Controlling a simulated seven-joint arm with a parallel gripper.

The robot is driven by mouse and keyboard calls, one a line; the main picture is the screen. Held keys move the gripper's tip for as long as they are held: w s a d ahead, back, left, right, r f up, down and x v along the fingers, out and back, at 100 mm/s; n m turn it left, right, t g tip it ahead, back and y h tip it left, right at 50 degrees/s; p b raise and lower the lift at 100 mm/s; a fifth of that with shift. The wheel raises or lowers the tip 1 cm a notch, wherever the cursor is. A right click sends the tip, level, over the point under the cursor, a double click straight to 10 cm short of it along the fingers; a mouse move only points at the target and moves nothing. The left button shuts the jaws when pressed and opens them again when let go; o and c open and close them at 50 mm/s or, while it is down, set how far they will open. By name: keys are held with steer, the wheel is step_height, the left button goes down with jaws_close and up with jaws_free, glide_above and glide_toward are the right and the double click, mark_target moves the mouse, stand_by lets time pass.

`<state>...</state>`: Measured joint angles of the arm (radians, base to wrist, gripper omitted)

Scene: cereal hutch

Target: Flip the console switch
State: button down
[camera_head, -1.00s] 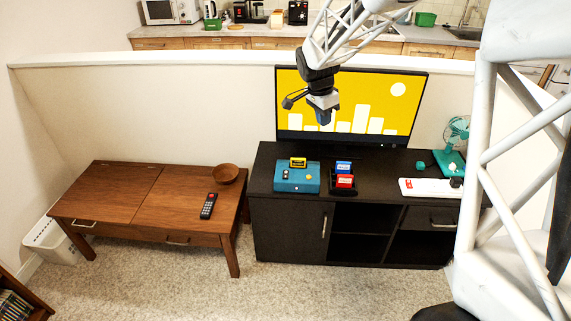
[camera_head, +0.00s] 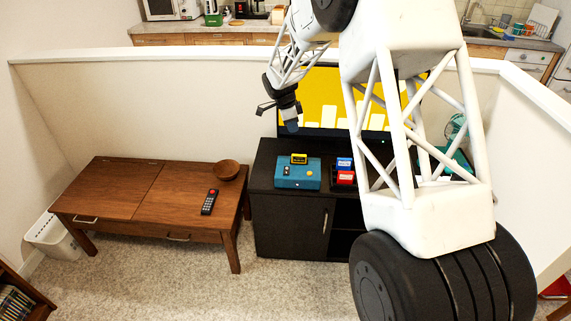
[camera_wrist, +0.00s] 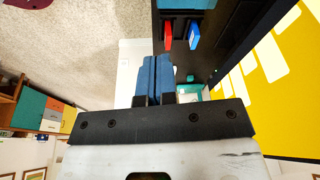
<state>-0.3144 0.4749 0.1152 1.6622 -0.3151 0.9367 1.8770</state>
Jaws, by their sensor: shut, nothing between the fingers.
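The blue console (camera_head: 298,180) sits on the dark TV cabinet, with a yellow cartridge (camera_head: 299,159) standing in its top.
A rack (camera_head: 343,187) with blue and red cartridges stands right of the console; those cartridges show in the wrist view (camera_wrist: 168,35). The TV (camera_head: 318,105) is close behind. The wooden table (camera_head: 115,190) with remote (camera_head: 209,202) and bowl (camera_head: 226,170) is left. My arm hides the cabinet's right part.

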steer(key=w+a+f+m, duration=0.2)
steer(key=w+a+f, duration=0.3)
steer(key=f, duration=0.4)
steer(key=shift+a+h, duration=0.3)
steer(key=shift+a, duration=0.15)
steer(key=shift+f, duration=0.2)
glide_above(288, 168)
steer(key=a, duration=0.1)
steer(key=f, duration=1.1)
steer(key=shift+s+f, duration=0.15)
steer(key=shift+s, duration=0.15)
steer(key=shift+w+f, duration=0.15)
steer(key=shift+f, duration=0.9)
steer(key=shift+f, duration=0.1)
